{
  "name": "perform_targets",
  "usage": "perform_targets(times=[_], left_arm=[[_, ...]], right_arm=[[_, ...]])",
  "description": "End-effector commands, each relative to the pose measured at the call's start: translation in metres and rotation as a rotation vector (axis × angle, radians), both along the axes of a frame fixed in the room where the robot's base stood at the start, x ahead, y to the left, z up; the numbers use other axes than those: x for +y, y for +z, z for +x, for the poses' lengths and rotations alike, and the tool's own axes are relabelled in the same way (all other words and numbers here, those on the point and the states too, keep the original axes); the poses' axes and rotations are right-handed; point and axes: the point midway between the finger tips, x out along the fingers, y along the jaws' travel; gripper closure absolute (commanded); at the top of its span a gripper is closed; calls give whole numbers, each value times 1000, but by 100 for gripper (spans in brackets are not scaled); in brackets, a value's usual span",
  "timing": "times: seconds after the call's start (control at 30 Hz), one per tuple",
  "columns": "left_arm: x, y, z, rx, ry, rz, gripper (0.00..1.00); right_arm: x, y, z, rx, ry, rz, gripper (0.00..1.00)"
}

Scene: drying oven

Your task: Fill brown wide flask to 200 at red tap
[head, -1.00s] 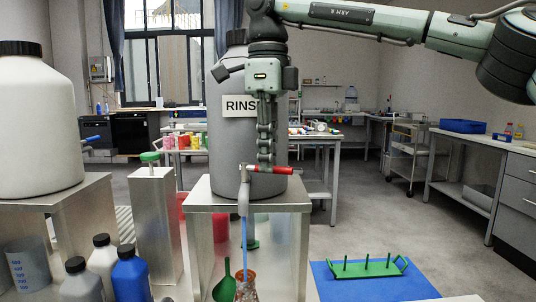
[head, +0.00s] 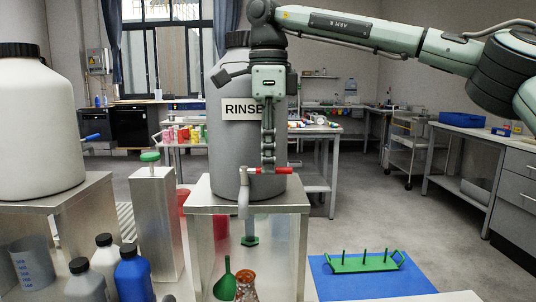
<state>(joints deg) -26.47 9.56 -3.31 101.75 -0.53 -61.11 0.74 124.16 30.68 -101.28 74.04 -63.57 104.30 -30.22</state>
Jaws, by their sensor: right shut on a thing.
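The grey tank labelled RINSE (head: 226,150) stands on a metal stand. Its tap (head: 243,200) has a red handle (head: 278,170) that points right. My right gripper (head: 268,168) reaches down in front of the tank and is shut on the red handle. No stream shows below the spout. The brown flask (head: 246,287) stands under the spout at the bottom edge of the picture. Its lower part is cut off, and I cannot read its marks or level. My left gripper is not in view.
A green funnel (head: 226,281) stands beside the flask. Blue, white and grey bottles stand at lower left, near a white tank (head: 37,130) with a blue-handled tap. A green peg rack (head: 366,262) lies on a blue mat (head: 408,286) at right.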

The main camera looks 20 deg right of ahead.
Motion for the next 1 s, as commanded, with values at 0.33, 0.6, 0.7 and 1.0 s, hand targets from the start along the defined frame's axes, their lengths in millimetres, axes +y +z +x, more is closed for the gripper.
perform_targets(times=[0.33, 0.6, 0.7, 1.0], left_arm=[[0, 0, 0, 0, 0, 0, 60], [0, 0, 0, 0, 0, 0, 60], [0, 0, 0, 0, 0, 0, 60], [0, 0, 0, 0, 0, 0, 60]], right_arm=[[0, 0, 0, -1, -2, 1, 65], [0, 8, 0, -1, -2, 0, 65], [1, 23, 0, -2, -1, 1, 65], [1, 90, 0, -5, -4, 0, 65]])
